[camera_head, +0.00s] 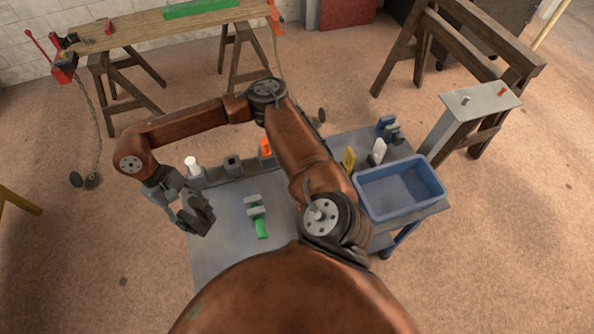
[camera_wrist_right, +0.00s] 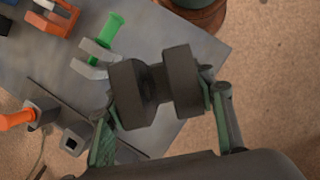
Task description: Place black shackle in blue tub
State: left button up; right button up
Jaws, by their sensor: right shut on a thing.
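My right gripper (camera_head: 195,213) hangs at the left edge of the grey bench top in the head view. In the wrist view the right gripper (camera_wrist_right: 157,88) is shut on a dark piece (camera_wrist_right: 156,80) between its thick pads. This looks like the black shackle, but the pads hide most of it and its shape is unclear. The blue tub (camera_head: 362,207) stands on the right end of the bench, well away from the gripper. It looks empty. My left gripper is not in view.
A grey fork-shaped piece with a green handle (camera_head: 261,228) lies mid-bench. White (camera_head: 191,163), orange (camera_head: 265,146), yellow (camera_head: 349,158) and blue (camera_head: 386,124) items line the far edge. My right arm crosses between gripper and tub. A grey stand (camera_head: 468,111) stands right of the tub.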

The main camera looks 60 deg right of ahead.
aim_at(377, 202)
jog(key=z, duration=0.8)
jog(key=i, duration=0.2)
jog(key=z, duration=1.45)
